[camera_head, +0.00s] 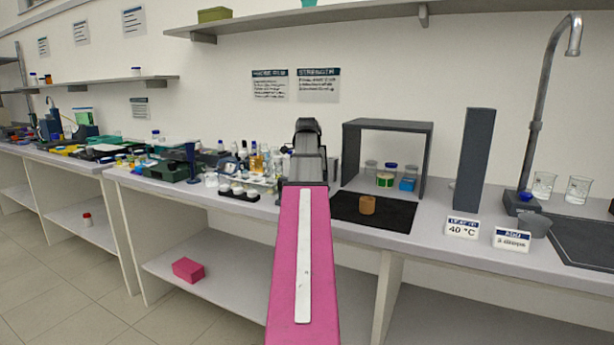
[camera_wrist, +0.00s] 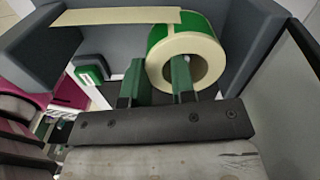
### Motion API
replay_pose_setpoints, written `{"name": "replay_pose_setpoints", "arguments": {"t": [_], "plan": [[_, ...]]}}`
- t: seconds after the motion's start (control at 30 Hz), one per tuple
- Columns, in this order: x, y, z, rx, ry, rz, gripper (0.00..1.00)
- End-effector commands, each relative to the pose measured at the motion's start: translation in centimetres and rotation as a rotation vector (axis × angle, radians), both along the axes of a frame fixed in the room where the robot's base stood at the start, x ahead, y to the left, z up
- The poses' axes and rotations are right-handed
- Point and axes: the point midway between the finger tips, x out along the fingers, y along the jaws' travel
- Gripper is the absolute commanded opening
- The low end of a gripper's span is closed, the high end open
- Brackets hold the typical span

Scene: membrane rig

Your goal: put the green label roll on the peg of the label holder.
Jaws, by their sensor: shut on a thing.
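The green label roll (camera_wrist: 187,46), with a cream side face and a round bore, is in the wrist view at the top centre. A pale strip (camera_wrist: 115,16) runs left from it. My gripper (camera_wrist: 158,72) is shut on the roll's wall: one green finger overlaps the bore, the other is outside at the left. Grey walls (camera_wrist: 256,38) stand around the roll; I cannot tell whether they belong to the label holder. No peg shows clearly. In the head view my pink arm hides the gripper and roll.
A grey frame (camera_head: 429,158) stands on the bench right of my arm, with jars inside and a black mat (camera_head: 345,210) in front. A dark upright block (camera_head: 474,160) is further right. Bottles and racks (camera_head: 240,194) crowd the left.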

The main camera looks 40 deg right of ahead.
Motion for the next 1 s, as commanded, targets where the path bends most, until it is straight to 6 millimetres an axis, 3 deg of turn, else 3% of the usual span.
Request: {"name": "replay_pose_setpoints", "arguments": {"t": [0.03, 0.1, 0.13, 0.4, 0.57, 1.0], "plan": [[0.0, 0.0, 0.0, 0.0, 0.0, 0.0, 0.27], [0.0, 0.0, 0.0, 0.0, 0.0, 0.0, 0.5], [0.0, 0.0, 0.0, 0.0, 0.0, 0.0, 0.54], [0.0, 0.0, 0.0, 0.0, 0.0, 0.0, 0.54], [0.1, -0.1, 1.1, -0.001, -0.001, 0.0, 0.54], [0.1, -0.1, 8.6, -0.001, -0.002, 0.0, 0.54]]}}
